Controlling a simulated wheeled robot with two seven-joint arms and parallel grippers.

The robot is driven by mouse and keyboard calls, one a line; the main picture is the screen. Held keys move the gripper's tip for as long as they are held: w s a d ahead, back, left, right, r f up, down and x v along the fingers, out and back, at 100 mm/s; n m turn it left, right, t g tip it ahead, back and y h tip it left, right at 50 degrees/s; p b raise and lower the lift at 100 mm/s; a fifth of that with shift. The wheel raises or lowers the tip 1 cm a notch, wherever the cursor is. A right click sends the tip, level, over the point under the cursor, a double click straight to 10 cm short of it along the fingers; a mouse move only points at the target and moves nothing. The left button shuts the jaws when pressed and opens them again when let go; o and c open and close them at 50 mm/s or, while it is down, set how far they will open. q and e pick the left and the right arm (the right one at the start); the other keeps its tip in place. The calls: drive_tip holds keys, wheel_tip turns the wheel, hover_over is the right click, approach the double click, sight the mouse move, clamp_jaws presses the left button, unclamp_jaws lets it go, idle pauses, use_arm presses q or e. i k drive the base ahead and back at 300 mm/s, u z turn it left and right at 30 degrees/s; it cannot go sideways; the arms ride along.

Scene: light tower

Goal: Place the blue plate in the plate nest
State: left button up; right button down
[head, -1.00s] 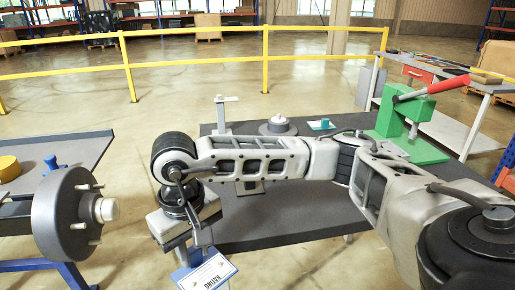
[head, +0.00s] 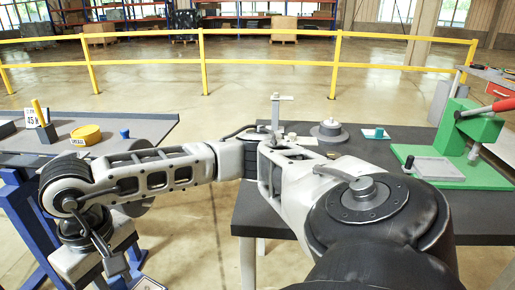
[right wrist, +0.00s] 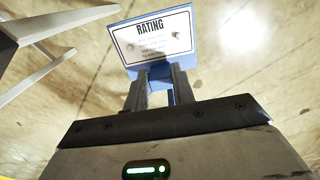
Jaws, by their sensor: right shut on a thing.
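The blue plate (right wrist: 128,62) carries a white label marked "RATING". In the right wrist view my right gripper (right wrist: 160,80) is shut on it, and the plate stands out beyond the fingertips over bare floor. In the head view only a sliver of the plate (head: 150,285) shows at the bottom edge, below my right gripper (head: 125,276). A grey rectangular frame (head: 435,168) lies on the base of the green press at the right; it may be the plate nest, but I cannot tell for sure. The held plate is far from it. My left gripper is not in view.
A dark table (head: 290,200) holds the green press (head: 475,125), a round grey flanged part (head: 329,131), a teal block (head: 375,133) and a pale stand (head: 276,112). The left bench (head: 150,127) holds a yellow disc (head: 86,134). Floor lies between them.

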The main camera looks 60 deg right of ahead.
sight(436, 169)
drive_tip(key=k, duration=0.4)
drive_tip(key=z, duration=1)
